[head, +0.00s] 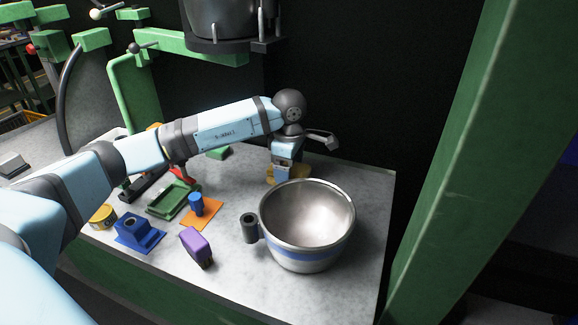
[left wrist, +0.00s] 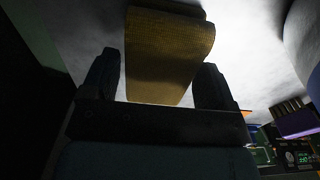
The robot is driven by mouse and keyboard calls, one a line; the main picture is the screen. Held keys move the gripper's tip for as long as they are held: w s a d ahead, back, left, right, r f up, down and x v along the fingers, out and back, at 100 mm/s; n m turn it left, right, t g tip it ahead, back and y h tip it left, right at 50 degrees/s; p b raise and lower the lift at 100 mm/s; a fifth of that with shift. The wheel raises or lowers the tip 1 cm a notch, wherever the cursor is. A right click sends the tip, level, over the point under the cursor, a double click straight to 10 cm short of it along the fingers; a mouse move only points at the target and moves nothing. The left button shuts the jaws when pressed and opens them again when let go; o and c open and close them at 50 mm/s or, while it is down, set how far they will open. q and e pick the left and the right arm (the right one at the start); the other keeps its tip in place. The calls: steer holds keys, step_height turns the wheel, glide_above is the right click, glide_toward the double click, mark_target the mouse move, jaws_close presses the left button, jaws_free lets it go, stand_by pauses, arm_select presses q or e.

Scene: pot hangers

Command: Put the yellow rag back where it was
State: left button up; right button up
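The yellow rag (head: 301,172) lies on the grey table at the back, behind the metal pot, and my left gripper partly hides it. In the left wrist view the folded rag (left wrist: 170,50) shows between and beyond the fingers. My left gripper (head: 282,178) points down at the rag. In the left wrist view its two fingers (left wrist: 160,82) stand wide apart, one on each side of the rag. I cannot tell whether either finger touches it. My right gripper is in neither view.
The metal pot (head: 306,225) stands close in front of my left gripper. A purple block (head: 196,245), a blue holder (head: 139,233), an orange square (head: 207,219) and a green tray (head: 172,200) lie to the left. A green post (head: 450,140) rises beyond the table's right edge.

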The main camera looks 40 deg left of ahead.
arm_select(q)
steer(key=shift+o, duration=0.6)
steer(key=r, duration=0.2)
steer(key=r+p, duration=0.1)
steer(key=r, duration=0.4)
steer(key=shift+w+a+r, duration=0.2)
steer(key=shift+a+r, duration=0.05)
steer(key=shift+r, duration=0.05)
steer(key=shift+f, duration=0.1)
